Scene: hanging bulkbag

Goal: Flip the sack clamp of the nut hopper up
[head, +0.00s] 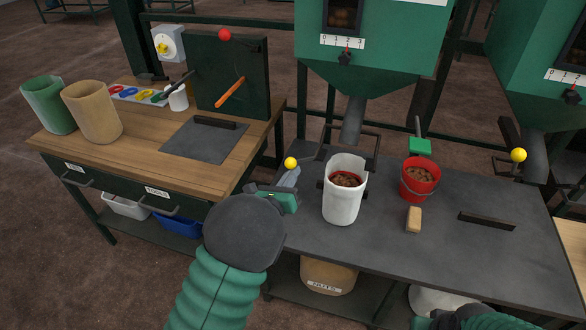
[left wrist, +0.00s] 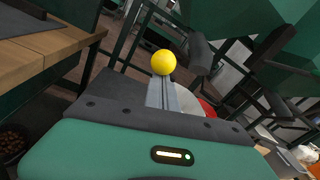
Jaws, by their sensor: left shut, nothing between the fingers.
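The nut hopper appears to be the green hopper (head: 375,60) at top centre, with a grey spout (head: 352,122). Dark clamp bars (head: 368,132) surround the spout. A yellow knob (head: 290,162) shows left of the spout; its link to the clamp is hard to see. My left gripper (head: 289,180) is shut and empty, its grey fingers just below the knob in the head view. In the left wrist view the knob (left wrist: 164,62) shows at the fingertips (left wrist: 164,84); contact cannot be told. My right gripper (head: 450,319) is only partly visible at the bottom edge.
A white open sack (head: 345,195) with brown contents stands on the dark table (head: 440,255) below the spout. A red bucket (head: 420,182) and a tan block (head: 413,219) stand right of it. A second hopper with another yellow knob (head: 519,155) is at right. A wooden bench (head: 150,150) is left.

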